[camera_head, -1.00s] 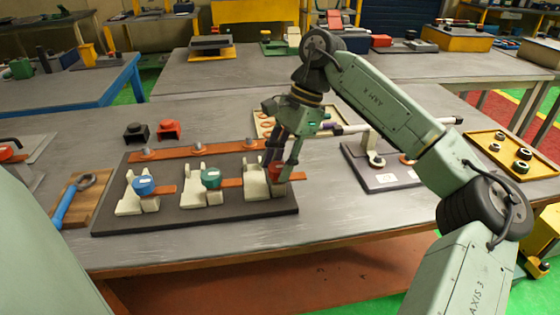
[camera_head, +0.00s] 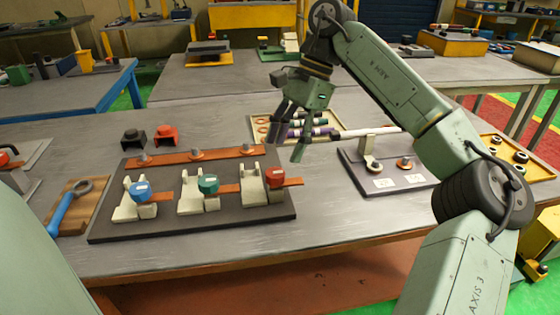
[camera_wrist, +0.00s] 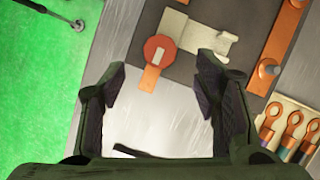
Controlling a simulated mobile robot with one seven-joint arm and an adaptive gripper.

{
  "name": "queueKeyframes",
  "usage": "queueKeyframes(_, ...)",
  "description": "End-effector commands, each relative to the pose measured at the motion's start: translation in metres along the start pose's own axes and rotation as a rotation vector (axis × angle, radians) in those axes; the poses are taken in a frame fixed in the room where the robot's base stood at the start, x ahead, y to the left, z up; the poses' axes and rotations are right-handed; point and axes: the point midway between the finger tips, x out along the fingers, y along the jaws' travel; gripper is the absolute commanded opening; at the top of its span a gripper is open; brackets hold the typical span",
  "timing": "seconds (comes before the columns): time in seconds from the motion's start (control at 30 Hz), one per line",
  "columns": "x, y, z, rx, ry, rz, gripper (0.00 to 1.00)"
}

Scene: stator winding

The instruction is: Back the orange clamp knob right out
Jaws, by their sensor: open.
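The clamp knob that looks red-orange (camera_head: 275,177) is at the right end of a row of three on the dark board (camera_head: 222,222). It stands by a cream clamp block (camera_head: 253,190), with a flat copper strip (camera_head: 293,182) beside it. In the wrist view the round knob (camera_wrist: 159,48) has a pale mark on top, and the strip shows beneath it. My gripper (camera_head: 286,137) is open and empty, above and behind the knob, apart from it. In the wrist view the knob lies beyond the gap between my fingertips (camera_wrist: 161,70). How far it is screwed in cannot be told.
A blue knob (camera_head: 140,190) and a green knob (camera_head: 208,183) stand on the same board, left of it. A copper bar (camera_head: 160,158) with bolts runs along its back. A tray of lugs (camera_head: 262,125) is behind; a plate with a post and rod (camera_head: 385,180) is at right.

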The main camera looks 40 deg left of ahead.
Motion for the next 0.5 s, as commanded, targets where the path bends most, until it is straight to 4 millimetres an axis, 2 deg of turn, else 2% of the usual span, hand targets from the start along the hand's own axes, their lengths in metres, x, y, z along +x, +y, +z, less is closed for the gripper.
queueKeyframes(0.1, -0.026, -0.001, 0.0, 0.002, 0.002, -0.001, 0.56)
queueKeyframes(0.2, -0.04, 0.0, 0.0, 0.003, 0.004, 0.002, 0.56)
queueKeyframes(0.33, -0.051, 0.0, 0.0, 0.002, 0.002, 0.002, 0.56)
queueKeyframes(0.5, -0.056, 0.0, 0.0, -0.001, 0.0, 0.002, 0.56)
